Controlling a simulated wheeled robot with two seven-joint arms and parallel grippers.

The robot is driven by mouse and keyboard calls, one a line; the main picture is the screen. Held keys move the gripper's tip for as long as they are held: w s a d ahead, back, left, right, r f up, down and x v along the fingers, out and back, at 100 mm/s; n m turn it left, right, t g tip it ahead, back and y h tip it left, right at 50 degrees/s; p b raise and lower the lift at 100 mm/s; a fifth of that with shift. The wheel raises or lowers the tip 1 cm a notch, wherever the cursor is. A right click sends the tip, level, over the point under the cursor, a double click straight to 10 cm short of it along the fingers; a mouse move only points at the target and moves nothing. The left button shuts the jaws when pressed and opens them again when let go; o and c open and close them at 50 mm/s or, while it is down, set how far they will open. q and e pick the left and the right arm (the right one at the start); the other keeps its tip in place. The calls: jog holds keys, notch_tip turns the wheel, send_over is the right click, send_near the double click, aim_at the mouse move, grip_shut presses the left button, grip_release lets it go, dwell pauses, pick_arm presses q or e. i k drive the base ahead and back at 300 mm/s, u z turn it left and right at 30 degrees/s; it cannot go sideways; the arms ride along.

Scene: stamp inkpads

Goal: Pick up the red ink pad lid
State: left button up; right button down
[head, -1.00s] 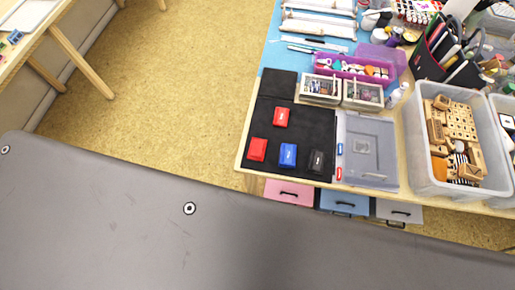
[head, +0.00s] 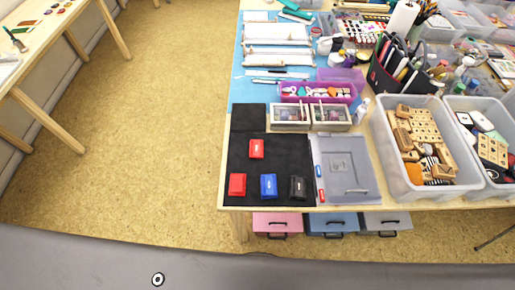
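Two red pieces lie on the black mat (head: 275,160) at the left end of the table. One red piece (head: 256,149) is in the upper middle of the mat, the other red piece (head: 237,184) is at its lower left. I cannot tell which is the ink pad lid and which is the pad or a closed pad. A blue ink pad (head: 269,185) and a black ink pad (head: 298,188) lie in the same front row. Neither of my grippers is in the head view.
A grey clear case (head: 343,170) lies right of the mat. Two small boxes (head: 290,117) stand behind it. A clear bin of wooden stamps (head: 380,128) stands to the right. Drawers (head: 277,223) sit below the table edge. The floor at left (head: 120,150) is clear.

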aim_at(256, 146)
jog(key=k, duration=1.2)
jog(key=z, duration=0.85)
jog(key=i, duration=0.95)
jog(key=u, duration=0.35)
